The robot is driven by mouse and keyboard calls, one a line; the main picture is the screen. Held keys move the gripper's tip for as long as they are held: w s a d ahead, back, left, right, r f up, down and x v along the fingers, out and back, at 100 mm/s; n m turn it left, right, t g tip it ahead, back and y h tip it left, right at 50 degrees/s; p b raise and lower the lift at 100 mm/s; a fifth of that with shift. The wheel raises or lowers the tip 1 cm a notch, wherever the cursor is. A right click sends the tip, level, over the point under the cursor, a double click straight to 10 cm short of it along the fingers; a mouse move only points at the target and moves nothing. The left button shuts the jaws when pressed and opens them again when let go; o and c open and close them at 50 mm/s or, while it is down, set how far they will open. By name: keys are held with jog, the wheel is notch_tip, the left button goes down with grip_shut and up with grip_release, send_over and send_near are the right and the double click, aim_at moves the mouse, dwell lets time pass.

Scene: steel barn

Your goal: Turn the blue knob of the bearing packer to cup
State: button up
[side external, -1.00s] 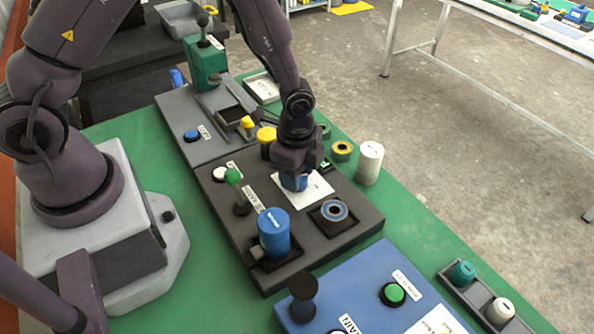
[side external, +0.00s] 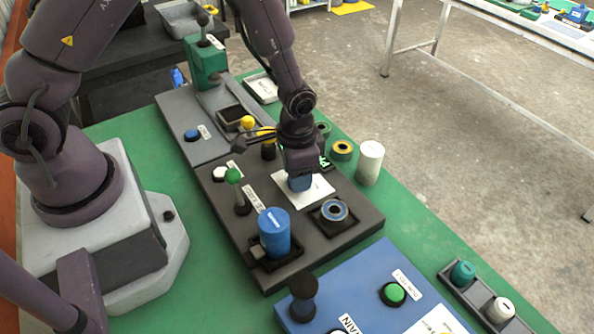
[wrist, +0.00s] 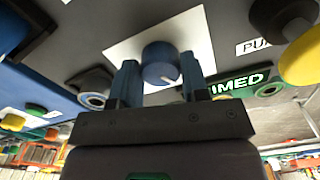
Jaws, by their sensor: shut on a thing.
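The bearing packer is a dark grey panel (side external: 340,233) on the green table. Its blue knob (side external: 300,183) stands on a white label plate (side external: 319,190), mostly covered by my gripper in the side view. In the wrist view the blue knob (wrist: 160,62) sits between my two fingers, with a pale pointer mark at its lower right. My gripper (wrist: 160,78) is shut on the knob, one finger on each side. The plate (wrist: 195,30) looks blank where it shows, so I cannot read any position name.
A blue cylinder (side external: 274,232) and a green-topped lever (side external: 235,188) stand on the panel's left side. A ringed bearing (side external: 335,211) sits in a holder in front of the knob. A white cylinder (side external: 369,162) stands behind right. A blue panel (side external: 365,290) lies in front.

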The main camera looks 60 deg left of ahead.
jog(key=shift+n, duration=0.6)
jog(key=o, duration=0.9)
jog(key=shift+r, duration=0.1)
notch_tip(320, 180, up, 13)
jog(key=shift+f, duration=0.1)
